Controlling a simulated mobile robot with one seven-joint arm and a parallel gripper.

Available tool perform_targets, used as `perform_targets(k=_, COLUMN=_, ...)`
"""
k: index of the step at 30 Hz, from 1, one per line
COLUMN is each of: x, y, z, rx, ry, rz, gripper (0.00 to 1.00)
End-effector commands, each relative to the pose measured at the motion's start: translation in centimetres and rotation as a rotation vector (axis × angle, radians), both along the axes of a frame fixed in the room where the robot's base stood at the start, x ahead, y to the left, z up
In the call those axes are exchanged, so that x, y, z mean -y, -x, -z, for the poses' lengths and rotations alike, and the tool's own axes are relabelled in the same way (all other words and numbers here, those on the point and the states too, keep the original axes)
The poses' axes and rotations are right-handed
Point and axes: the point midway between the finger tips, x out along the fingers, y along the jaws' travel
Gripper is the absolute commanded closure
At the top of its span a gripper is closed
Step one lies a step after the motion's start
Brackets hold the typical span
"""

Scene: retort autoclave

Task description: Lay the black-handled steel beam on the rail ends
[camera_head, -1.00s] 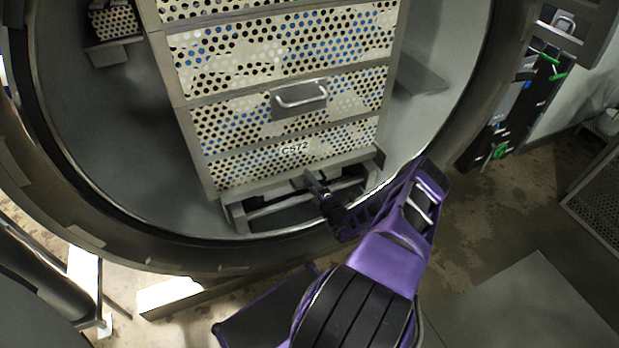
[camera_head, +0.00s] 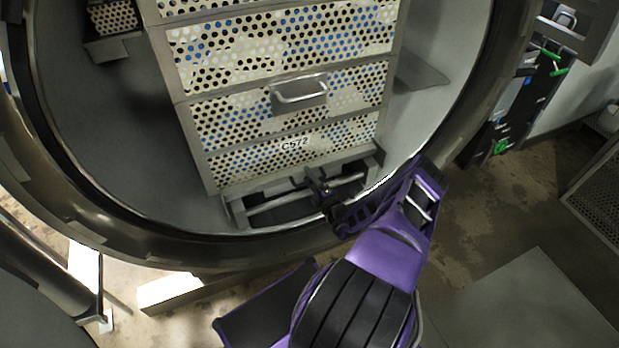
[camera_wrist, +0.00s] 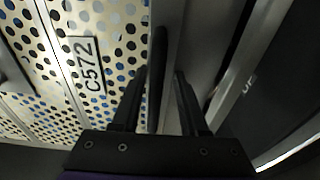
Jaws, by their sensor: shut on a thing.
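My gripper (camera_head: 319,184) is low in front of the perforated basket stack, at the mouth of the round chamber. In the wrist view its two black fingers (camera_wrist: 158,100) stand on either side of a black handle (camera_wrist: 157,75), and it is shut on that handle. The steel beam (camera_head: 274,203) shows in the head view as a thin pale bar crossing the frame beneath the stack, partly hidden behind my gripper. I cannot tell whether it touches the rail ends, which are hard to make out in the shadow there.
The perforated basket stack (camera_head: 285,95) carries a grey handle (camera_head: 300,92) and a plate marked C572 (camera_wrist: 89,66). Open floor (camera_head: 490,225) lies to the right.

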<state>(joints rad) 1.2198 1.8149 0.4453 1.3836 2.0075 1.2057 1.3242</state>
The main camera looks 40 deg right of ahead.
Motion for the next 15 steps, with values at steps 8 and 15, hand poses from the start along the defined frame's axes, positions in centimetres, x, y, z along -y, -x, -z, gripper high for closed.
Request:
perform_targets(k=8, x=0.09, y=-0.13, z=-0.07, rx=0.008, ry=0.002, rz=0.001, gripper=1.00)
perform_targets(k=15, x=0.11, y=-0.15, z=0.16, rx=0.008, ry=0.002, rz=0.001, gripper=1.00)
